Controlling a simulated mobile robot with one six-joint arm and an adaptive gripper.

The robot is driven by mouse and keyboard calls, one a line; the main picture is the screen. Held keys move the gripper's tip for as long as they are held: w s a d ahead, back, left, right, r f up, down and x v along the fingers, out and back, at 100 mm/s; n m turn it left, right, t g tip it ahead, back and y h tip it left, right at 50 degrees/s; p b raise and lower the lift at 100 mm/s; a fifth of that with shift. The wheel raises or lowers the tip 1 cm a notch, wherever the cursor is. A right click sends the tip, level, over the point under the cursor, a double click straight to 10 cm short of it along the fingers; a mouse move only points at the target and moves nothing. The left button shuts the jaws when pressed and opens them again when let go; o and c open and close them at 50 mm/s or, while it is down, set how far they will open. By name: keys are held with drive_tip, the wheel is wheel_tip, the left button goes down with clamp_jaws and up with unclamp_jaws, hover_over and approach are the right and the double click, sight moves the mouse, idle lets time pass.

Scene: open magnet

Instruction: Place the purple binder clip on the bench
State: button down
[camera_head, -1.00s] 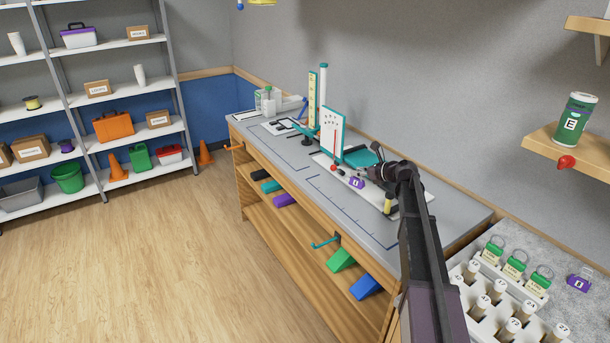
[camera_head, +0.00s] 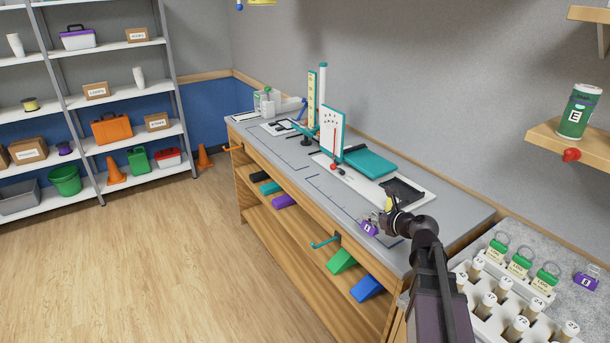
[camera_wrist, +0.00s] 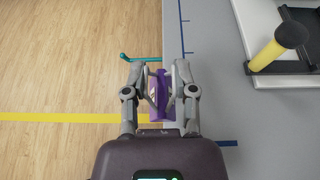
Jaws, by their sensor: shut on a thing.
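My gripper (camera_head: 373,224) is shut on a purple binder clip (camera_head: 368,229) with a white label. The wrist view also shows the clip (camera_wrist: 160,96) between the two fingers of my gripper (camera_wrist: 160,92). The grey bench (camera_head: 322,192) lies beneath, marked with blue lines. In the wrist view the clip overlaps the bench's front edge, with wood floor to the left and bench top (camera_wrist: 205,80) to the right. I cannot tell how high the clip is above the bench.
A white instrument base (camera_head: 425,197) with a teal plate (camera_head: 370,162) and black tray (camera_head: 403,190) stands behind. Another purple clip (camera_head: 586,282) lies on the right counter beside a vial rack (camera_head: 495,300). The bench's front strip is mostly clear.

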drive_tip(key=shift+s, duration=0.4)
drive_tip(key=w, duration=0.5)
drive_tip(key=w+a+f+b, duration=0.1)
drive_tip(key=w, duration=0.8)
drive_tip(key=shift+w+a+f, duration=0.25)
drive_tip(key=shift+w, duration=0.1)
drive_tip(key=shift+w, duration=0.4)
drive_tip(key=shift+w+a+f+b, duration=0.1)
drive_tip(key=shift+w+f+b, duration=0.15)
drive_tip(key=shift+f+b, duration=1.55)
drive_tip(key=shift+b, duration=0.25)
drive_tip(key=shift+f, duration=0.2)
